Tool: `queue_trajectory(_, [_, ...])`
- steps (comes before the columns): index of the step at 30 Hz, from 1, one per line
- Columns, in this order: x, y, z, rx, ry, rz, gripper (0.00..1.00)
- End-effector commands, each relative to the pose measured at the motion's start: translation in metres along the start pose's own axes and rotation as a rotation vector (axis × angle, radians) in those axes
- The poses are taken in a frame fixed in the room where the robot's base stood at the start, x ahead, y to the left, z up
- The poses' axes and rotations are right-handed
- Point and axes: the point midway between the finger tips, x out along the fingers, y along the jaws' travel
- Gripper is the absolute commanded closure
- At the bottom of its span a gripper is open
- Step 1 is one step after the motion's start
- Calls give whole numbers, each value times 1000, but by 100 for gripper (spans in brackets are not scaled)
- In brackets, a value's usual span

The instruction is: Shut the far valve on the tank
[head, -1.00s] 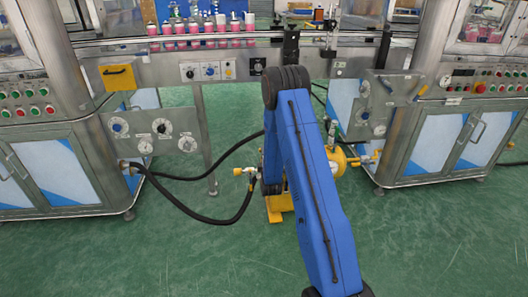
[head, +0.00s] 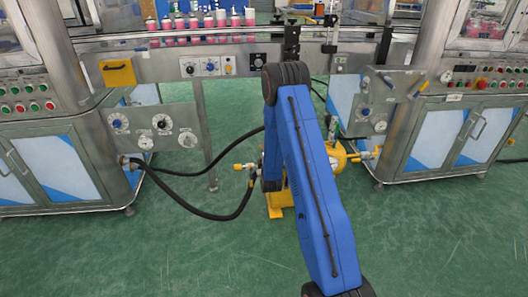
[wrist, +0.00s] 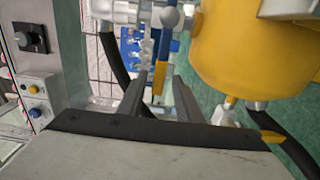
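The yellow tank (head: 340,160) is mostly hidden behind my blue arm in the head view. It fills the upper right of the wrist view (wrist: 250,45). My gripper (wrist: 162,72) is open in the wrist view, with its two dark fingers apart. A lever with a yellow lower part (wrist: 160,77) and a blue upper part shows between the fingertips. I cannot tell whether either finger touches it. Grey metal fittings (wrist: 122,12) lie beyond the fingers. A brass and yellow valve (head: 242,168) with a black hose shows left of my arm. My gripper is not clearly visible in the head view.
A black hose (head: 205,215) runs from the left machine cabinet to the tank. Steel machines stand left (head: 60,170) and right (head: 440,145). A conveyor (head: 215,42) with several pink cans crosses behind. The green floor in front is clear.

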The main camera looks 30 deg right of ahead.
Motion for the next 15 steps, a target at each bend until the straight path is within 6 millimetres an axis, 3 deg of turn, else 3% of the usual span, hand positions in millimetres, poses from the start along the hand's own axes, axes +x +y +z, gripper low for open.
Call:
queue_trajectory(5, [-11, 0, 0, 0, 0, 0, 68])
queue_trajectory(15, [-73, 0, -1, 0, 0, -2, 68])
